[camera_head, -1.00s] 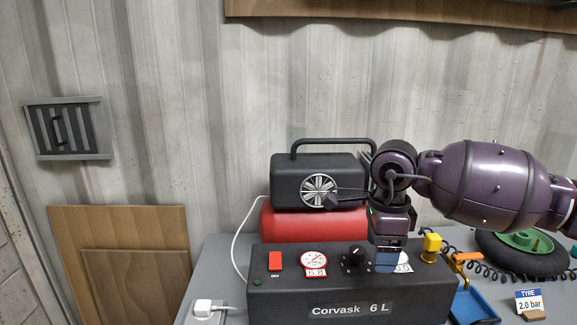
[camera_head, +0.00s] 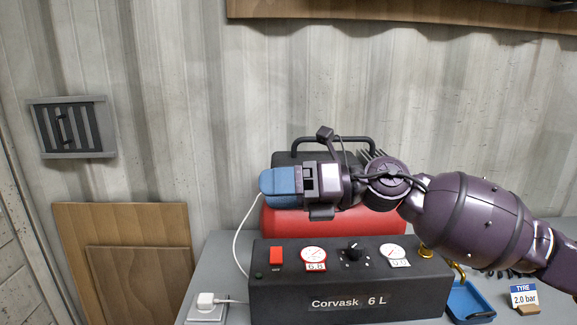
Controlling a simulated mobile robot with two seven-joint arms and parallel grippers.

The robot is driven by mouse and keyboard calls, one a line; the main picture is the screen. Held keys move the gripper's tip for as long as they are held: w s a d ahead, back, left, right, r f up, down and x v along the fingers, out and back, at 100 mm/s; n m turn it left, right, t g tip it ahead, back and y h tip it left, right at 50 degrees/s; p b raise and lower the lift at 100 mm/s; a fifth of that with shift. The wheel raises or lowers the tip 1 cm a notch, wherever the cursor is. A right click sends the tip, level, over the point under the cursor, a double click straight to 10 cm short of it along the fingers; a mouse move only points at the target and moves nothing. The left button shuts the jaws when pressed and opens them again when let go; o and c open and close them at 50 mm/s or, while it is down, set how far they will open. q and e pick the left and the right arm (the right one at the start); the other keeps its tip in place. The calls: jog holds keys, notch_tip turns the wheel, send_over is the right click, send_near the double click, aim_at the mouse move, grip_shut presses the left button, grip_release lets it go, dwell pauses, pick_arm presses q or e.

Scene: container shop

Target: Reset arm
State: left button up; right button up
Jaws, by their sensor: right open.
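My right arm reaches in from the right, and its gripper (camera_head: 280,182) points left in front of the compressor's dark motor housing and above the red tank (camera_head: 285,220). Its blue fingertips are seen from the side; nothing shows in them. The compressor's black front panel (camera_head: 285,302), marked Corvask 6 L, stands below and apart from the gripper. It carries a red switch (camera_head: 276,256), a left gauge (camera_head: 314,254), a black knob (camera_head: 354,249) and a right gauge (camera_head: 393,252) reading about 0.0. My left gripper is not in view.
A blue tray (camera_head: 470,301) and a small TYRE 2.0 bar sign (camera_head: 524,297) stand at the right on the grey table (camera_head: 232,273). Wooden boards (camera_head: 140,270) lean on the wall.

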jog(key=w+d+f+m+t, duration=0.35)
jog(key=m+t, duration=0.35)
jog(key=m, duration=0.4)
jog(key=w+d+f+m+t, duration=0.2)
jog(key=d+f+m+t, duration=0.2)
jog(key=m+t, duration=0.55)
jog(key=s+d+f+m+h, duration=0.1)
jog(key=d+f+m+h, duration=0.4)
jog(key=f+m, duration=0.25)
jog(key=s+d+f+m+h, duration=0.1)
jog(key=d+f+m+h, duration=0.35)
jog(key=f+m, duration=0.3)
jog(key=s+d+f+m+g+h, duration=0.2)
jog(key=s+d+f+m, duration=0.1)
jog(key=s+f, duration=0.6)
jog(key=s+d+f+m+g+h, duration=0.1)
jog(key=s+d+f+m+h, duration=0.2)
jog(key=s+d+f, duration=0.2)
jog(key=s+d+f+m+g+h, duration=0.2)
jog(key=s+d+f+m+h, duration=0.1)
jog(key=s+f, duration=0.9)
jog(key=shift+s+d+f+g, duration=0.35)
jog(key=shift+s+d, duration=0.25)
jog(key=shift+s, duration=0.1)
